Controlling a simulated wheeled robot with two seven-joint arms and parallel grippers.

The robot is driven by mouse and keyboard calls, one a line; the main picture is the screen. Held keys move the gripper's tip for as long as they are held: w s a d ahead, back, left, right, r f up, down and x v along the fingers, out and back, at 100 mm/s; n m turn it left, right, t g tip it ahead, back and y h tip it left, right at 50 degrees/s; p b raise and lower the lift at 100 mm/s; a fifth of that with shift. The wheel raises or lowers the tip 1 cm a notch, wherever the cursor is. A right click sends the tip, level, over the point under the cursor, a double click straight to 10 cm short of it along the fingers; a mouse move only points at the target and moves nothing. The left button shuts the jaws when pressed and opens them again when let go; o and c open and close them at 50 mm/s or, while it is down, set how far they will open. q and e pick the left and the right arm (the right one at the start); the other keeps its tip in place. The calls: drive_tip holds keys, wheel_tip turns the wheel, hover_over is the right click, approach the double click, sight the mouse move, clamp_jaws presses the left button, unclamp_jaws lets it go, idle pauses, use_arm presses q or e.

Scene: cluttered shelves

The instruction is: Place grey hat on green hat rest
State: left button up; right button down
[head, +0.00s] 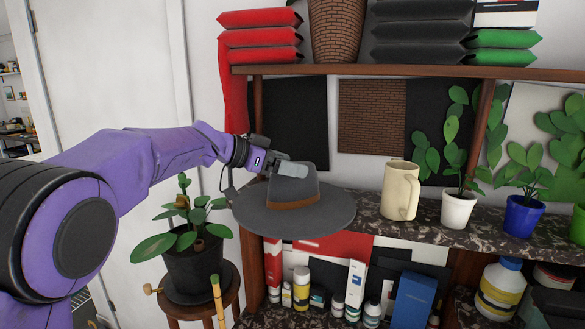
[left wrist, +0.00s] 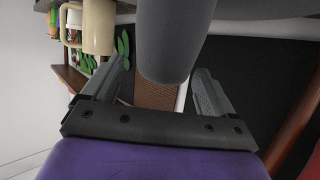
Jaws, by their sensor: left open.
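The grey hat (head: 330,212) with a brown band sits brim down at the left end of the dark speckled shelf, its brim reaching past the shelf's left edge. My left gripper (head: 284,167) is at the top of its crown. In the left wrist view the open fingers of the left gripper (left wrist: 161,72) stand on both sides of the grey hat's crown (left wrist: 175,40), with a gap visible on each side. I cannot make out a green hat rest in either view; what is under the brim is hidden. My right gripper is not in view.
A cream mug (head: 399,190), a white plant pot (head: 457,210) and a blue plant pot (head: 522,216) stand right of the hat. A black-potted plant (head: 194,268) on a wooden stool is below my arm. Bottles and boxes fill the lower shelf.

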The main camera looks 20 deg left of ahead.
use_arm(q)
drive_tip(key=b+v, duration=0.2)
drive_tip(key=v, duration=0.8)
drive_tip(key=shift+a+b, duration=0.2)
drive_tip(key=shift+b, duration=0.15)
drive_tip(key=shift+s+r, duration=0.1)
drive_tip(key=shift+s, duration=0.1)
